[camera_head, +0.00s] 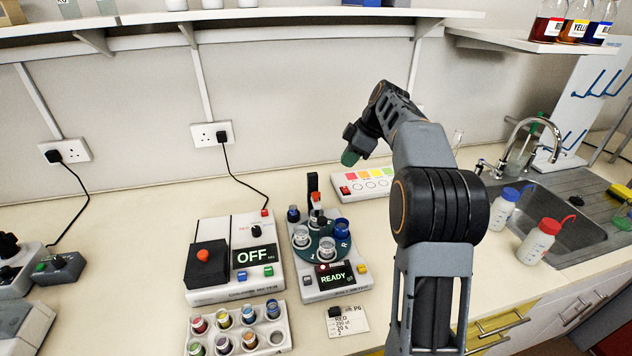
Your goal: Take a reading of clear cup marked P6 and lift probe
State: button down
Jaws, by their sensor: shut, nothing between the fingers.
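My gripper (351,155) is shut and empty, its green tip pointing down above the back of the bench, behind and right of the meter reading READY (336,278). That meter has a dark turntable (313,254) carrying clear cups (301,236) (327,246) and a blue cup (342,228). A red-topped part (317,198), perhaps the probe, stands by a black post (313,183) at the turntable's back. Whether it is down in a cup cannot be told. A card (348,321) in front reads P6. No P6 mark is readable on any cup.
A second meter (232,256) reading OFF stands left. A white rack (240,331) of coloured cups sits in front. A colour strip (362,183) lies behind. Wash bottles (505,208) (540,240) stand by the sink (580,235). Shelves overhang the back.

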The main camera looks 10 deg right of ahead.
jog(key=shift+v, duration=1.9)
jog(key=s+f+m+h, duration=0.2)
jog(key=s+f+m, duration=0.1)
jog(key=f+m, duration=0.55)
jog(key=s+a+f+m+t+h, duration=0.1)
jog(key=s+a, duration=0.3)
jog(key=s, duration=0.7)
jog(key=s+a+f+m+t+h, duration=0.1)
jog(key=s+a+m, duration=0.3)
jog(key=s, duration=0.8)
jog(key=shift+a+f+h, duration=0.3)
jog(key=shift+f+h, duration=0.1)
jog(key=shift+f, duration=0.1)
jog(key=shift+s, duration=0.15)
dwell(0.6)
